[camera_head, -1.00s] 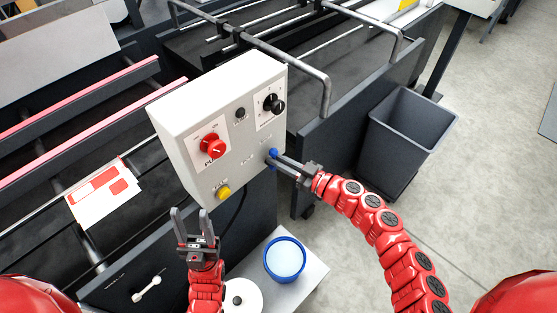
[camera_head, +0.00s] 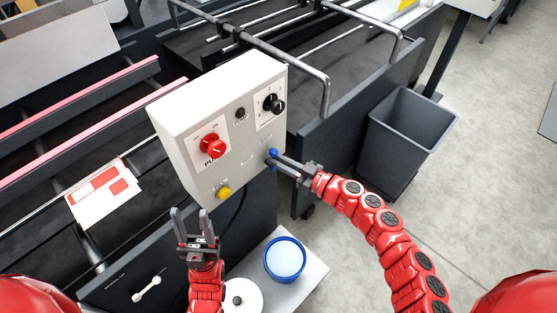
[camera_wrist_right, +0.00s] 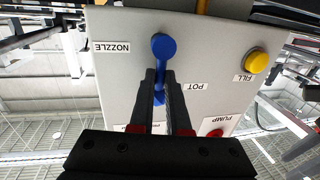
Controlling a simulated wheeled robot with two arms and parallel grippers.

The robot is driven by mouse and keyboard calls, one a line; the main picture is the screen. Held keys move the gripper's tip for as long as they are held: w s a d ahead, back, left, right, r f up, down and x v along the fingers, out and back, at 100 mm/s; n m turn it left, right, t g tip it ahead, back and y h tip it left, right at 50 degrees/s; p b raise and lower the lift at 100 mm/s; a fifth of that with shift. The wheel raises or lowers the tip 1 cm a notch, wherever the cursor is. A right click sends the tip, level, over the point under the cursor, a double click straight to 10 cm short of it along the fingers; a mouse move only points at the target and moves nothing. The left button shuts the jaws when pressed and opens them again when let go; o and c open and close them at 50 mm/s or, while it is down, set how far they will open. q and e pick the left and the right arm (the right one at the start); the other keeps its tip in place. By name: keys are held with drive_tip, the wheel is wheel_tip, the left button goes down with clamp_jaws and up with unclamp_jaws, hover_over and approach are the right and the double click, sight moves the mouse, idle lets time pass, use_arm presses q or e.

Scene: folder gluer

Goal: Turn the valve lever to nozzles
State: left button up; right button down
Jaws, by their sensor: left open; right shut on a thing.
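The blue valve lever (camera_head: 273,153) is on the front of a pale control box (camera_head: 255,85), at its lower right edge. In the right wrist view the lever's round blue end (camera_wrist_right: 163,44) shows past the fingertips, and more blue shows between the fingers. The NOZZLE label (camera_wrist_right: 112,47) is left of it and the POT label (camera_wrist_right: 196,86) right of it there. My right gripper (camera_head: 274,160) is shut on the lever; it also shows in the wrist view (camera_wrist_right: 160,78). My left gripper (camera_head: 191,213) is open and empty, below the box's lower left corner.
The box also carries a red knob (camera_head: 213,146), a black knob (camera_head: 273,104) and a yellow button (camera_head: 223,192). A blue-rimmed pot (camera_head: 285,259) and a white round lid (camera_head: 242,297) are below. A grey bin (camera_head: 405,135) stands right, beside open floor.

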drive_tip(key=shift+r, duration=0.1)
drive_tip(key=shift+w+d+m+p, duration=0.2)
drive_tip(key=shift+m+p, duration=0.6)
drive_tip(key=shift+p, duration=0.25)
drive_tip(key=shift+w+d+m+t+p, duration=0.15)
drive_tip(key=shift+m+t+p, duration=0.05)
drive_tip(key=shift+m+p, duration=0.4)
drive_tip(key=shift+w+d+m+t+p, duration=0.1)
drive_tip(key=shift+w+m+t+p, duration=0.1)
drive_tip(key=shift+m+p, duration=0.35)
drive_tip(key=shift+w+d+f+m+t+y+p, duration=0.15)
drive_tip(key=shift+f+m+p, duration=0.2)
drive_tip(key=shift+m, duration=0.55)
drive_tip(key=shift+w+d+f+m+t+y+p, duration=0.15)
drive_tip(key=shift+m+p, duration=0.3)
drive_tip(key=shift+m, duration=0.5)
drive_tip(key=shift+w+d+f+m+t+p, duration=0.15)
drive_tip(key=shift+m+p, duration=0.25)
drive_tip(key=shift+m, duration=0.5)
drive_tip(key=shift+f, duration=0.1)
drive_tip(key=c, duration=0.9)
unclamp_jaws()
drive_tip(key=shift+d, duration=0.1)
